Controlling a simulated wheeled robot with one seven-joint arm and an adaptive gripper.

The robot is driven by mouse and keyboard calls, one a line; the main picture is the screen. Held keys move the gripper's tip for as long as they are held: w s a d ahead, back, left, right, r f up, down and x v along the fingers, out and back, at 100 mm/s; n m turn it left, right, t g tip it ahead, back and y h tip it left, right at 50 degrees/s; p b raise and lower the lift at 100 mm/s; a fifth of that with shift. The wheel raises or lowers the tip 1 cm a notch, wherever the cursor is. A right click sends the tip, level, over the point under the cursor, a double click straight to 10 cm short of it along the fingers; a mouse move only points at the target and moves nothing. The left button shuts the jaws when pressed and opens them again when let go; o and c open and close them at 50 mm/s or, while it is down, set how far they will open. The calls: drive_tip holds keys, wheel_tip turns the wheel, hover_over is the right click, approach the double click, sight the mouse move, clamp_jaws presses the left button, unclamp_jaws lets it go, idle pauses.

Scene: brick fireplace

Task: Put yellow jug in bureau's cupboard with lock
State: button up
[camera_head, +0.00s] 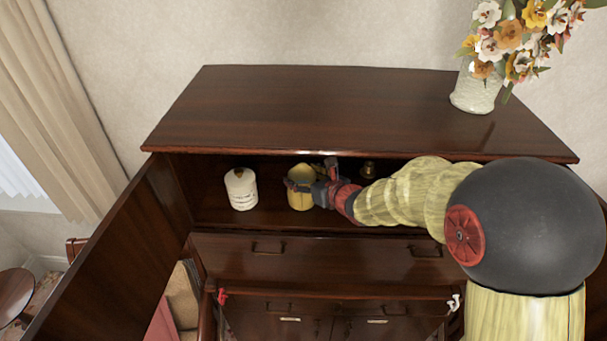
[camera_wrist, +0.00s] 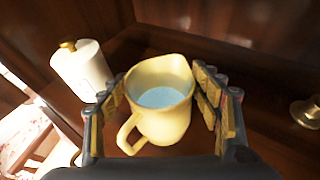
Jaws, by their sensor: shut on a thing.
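The yellow jug (camera_head: 301,198) is inside the open top compartment of the dark wooden bureau (camera_head: 350,100). It also shows in the wrist view (camera_wrist: 165,118), upright, with its handle toward the lower left and a pale blue inside. My gripper (camera_head: 306,187) reaches in from the right and is shut on the jug. In the wrist view its two fingers (camera_wrist: 160,105) stand on either side of the jug. I cannot tell whether the jug's base touches the shelf. The open left door (camera_head: 120,245) swings out toward the front.
A white canister (camera_head: 241,189) stands left of the jug, also in the wrist view (camera_wrist: 82,70). A small brass object (camera_head: 368,170) sits deeper to the right. A flower vase (camera_head: 475,88) stands on the bureau top. Drawers (camera_head: 290,258) lie below the compartment.

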drive_tip(key=shift+d+r, duration=0.1)
drive_tip(key=shift+r, duration=0.05)
drive_tip(key=o, duration=2)
drive_tip(key=shift+o, duration=0.3)
drive_tip(key=shift+f, duration=0.2)
drive_tip(key=shift+r, duration=0.15)
